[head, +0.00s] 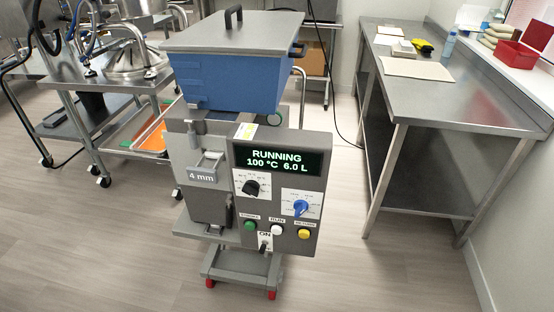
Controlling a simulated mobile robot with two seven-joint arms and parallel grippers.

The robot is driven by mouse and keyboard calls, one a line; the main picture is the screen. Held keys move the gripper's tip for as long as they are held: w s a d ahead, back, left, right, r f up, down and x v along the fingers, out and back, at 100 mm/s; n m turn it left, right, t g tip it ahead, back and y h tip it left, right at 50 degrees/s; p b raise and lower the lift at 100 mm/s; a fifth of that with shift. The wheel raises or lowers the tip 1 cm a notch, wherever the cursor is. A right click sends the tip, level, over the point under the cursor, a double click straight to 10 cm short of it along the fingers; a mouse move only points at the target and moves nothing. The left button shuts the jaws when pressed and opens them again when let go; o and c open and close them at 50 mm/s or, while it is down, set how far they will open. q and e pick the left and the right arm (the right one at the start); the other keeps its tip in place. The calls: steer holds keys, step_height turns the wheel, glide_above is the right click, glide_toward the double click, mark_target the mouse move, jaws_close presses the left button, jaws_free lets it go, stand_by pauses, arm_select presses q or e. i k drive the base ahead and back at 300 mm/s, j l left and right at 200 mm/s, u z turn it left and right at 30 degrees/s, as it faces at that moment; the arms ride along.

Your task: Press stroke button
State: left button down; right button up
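The depositor's control panel (319,217) faces me in the middle of the head view. Its display (276,161) reads RUNNING, 100 °C and 6.0 L. A row of three round buttons sits low on the panel: green (249,226) at left, white (277,229) in the middle and yellow (304,234) at right. The middle label reads RUN; the other two labels are too small to read surely. Neither of my grippers is in view.
A black knob (251,188), a blue knob (301,208) and a switch (265,247) marked ON share the panel. A blue lidded hopper (232,83) sits above. Steel tables stand left and right (450,95). Floor in front is clear.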

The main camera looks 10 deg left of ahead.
mark_target(250, 226)
steer(key=i+l+u, duration=0.1)
steer(key=u, duration=0.8)
steer(key=i+l+u, duration=0.1)
steer(key=l+u, duration=0.55)
steer(key=l, duration=0.2)
steer(key=l+u, duration=0.3)
steer(key=l, duration=1.35)
steer(key=k+l+u, duration=0.1)
steer(key=l, duration=0.65)
steer(key=j+u, duration=0.25)
steer(key=k+j+u, duration=0.25)
steer(key=i, duration=0.1)
